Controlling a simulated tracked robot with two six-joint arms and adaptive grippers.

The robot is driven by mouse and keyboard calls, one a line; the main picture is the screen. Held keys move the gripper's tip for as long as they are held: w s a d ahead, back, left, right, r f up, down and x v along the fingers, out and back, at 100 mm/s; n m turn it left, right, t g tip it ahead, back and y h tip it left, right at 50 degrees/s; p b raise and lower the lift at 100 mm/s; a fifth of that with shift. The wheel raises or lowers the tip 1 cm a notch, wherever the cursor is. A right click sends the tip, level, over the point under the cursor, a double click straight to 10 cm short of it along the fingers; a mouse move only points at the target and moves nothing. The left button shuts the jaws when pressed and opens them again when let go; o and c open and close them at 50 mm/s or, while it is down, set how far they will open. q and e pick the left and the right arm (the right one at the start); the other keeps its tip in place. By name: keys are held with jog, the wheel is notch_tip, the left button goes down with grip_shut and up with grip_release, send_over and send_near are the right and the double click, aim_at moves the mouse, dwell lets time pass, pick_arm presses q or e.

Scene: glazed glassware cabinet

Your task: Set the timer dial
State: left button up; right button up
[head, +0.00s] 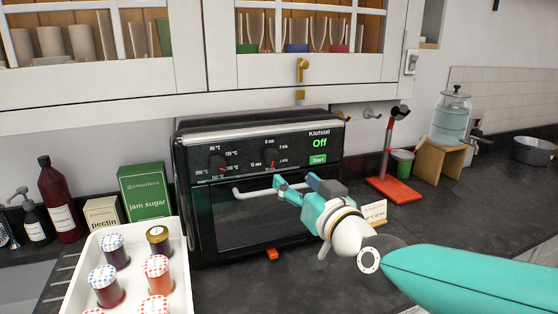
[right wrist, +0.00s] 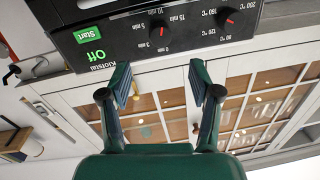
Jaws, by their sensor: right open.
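The timer dial (head: 270,157) is a dark knob on the black oven's front panel, with minute marks around it and a red pointer mark. It also shows in the upside-down right wrist view (right wrist: 157,31). I cannot tell its exact setting. The display (head: 320,142) reads Off, above the green Start button (head: 318,159). My right gripper (head: 294,184) is open and empty, in front of the oven, below and right of the dial in the head view. In the right wrist view its fingers (right wrist: 160,84) are apart and not touching the dial. My left gripper is not in view.
A temperature dial (head: 218,162) sits left of the timer dial. The oven handle (head: 250,190) crosses the door below. A white tray (head: 75,292) of jars stands at left, a red stand (head: 394,190) at right. Glazed cabinets (head: 160,75) hang above.

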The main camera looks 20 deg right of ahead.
aim_at(274, 160)
jog(key=w, duration=0.3)
jog(key=w+p, duration=0.1)
jog(key=w, duration=0.3)
jog(key=w+a+p, duration=0.1)
jog(key=w, duration=0.2)
jog(key=shift+w, duration=0.3)
jog(key=c, duration=1.1)
jog(key=shift+r+n+p, duration=0.1)
jog(key=shift+n+p, duration=0.5)
jog(key=shift+n, duration=1.1)
jog(key=shift+c, duration=0.2)
jog(key=o, duration=1.1)
jog(key=shift+o, duration=0.2)
